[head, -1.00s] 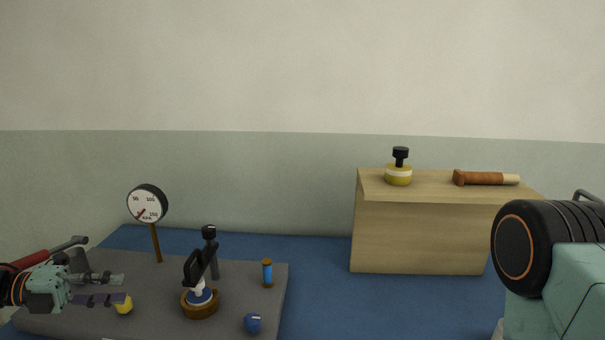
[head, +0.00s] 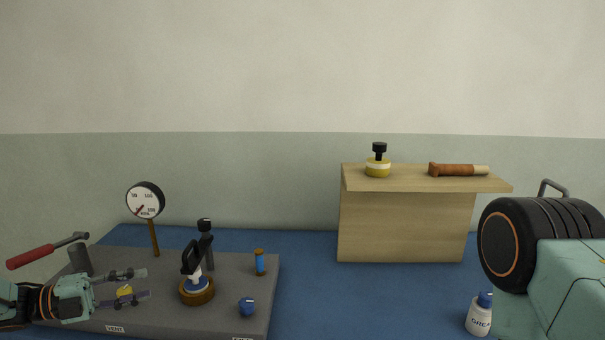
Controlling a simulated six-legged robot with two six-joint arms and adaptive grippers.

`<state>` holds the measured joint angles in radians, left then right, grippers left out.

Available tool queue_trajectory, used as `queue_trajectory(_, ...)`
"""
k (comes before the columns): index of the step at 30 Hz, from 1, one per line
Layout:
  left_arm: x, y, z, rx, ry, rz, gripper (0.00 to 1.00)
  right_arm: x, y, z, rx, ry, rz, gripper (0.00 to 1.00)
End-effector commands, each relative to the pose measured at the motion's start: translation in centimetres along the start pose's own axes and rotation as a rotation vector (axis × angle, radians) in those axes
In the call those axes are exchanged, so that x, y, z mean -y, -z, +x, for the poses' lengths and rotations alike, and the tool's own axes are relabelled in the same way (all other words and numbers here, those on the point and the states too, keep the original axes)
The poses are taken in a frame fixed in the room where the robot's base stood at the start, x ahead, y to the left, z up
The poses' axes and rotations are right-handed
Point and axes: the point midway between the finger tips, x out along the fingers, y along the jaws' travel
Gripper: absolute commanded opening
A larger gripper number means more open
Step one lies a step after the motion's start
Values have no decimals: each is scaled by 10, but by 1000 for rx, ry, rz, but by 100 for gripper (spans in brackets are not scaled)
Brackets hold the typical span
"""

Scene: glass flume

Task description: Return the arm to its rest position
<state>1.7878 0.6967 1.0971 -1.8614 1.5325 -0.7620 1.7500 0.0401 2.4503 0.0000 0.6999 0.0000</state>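My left gripper (head: 140,284) reaches in from the lower left over the grey panel (head: 225,318). Its two fingers are apart, and I see nothing held between them. A yellow knob (head: 124,291) shows in the gap between the fingers; I cannot tell whether they touch it. My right arm shows large at the right edge, but its gripper is out of view.
On the panel are a dial gauge (head: 145,201), a red-handled lever (head: 31,257), a black-handled valve (head: 196,291), a blue cylinder (head: 260,264) and a blue knob (head: 247,307). A wooden bench (head: 405,225) stands behind. A white bottle (head: 479,318) is near my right arm.

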Motion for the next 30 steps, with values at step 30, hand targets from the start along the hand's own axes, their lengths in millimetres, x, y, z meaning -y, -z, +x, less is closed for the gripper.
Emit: queue_trajectory(30,-285,273,18,1443,-199,-1857,36,0,0,0,0,0,0,40)
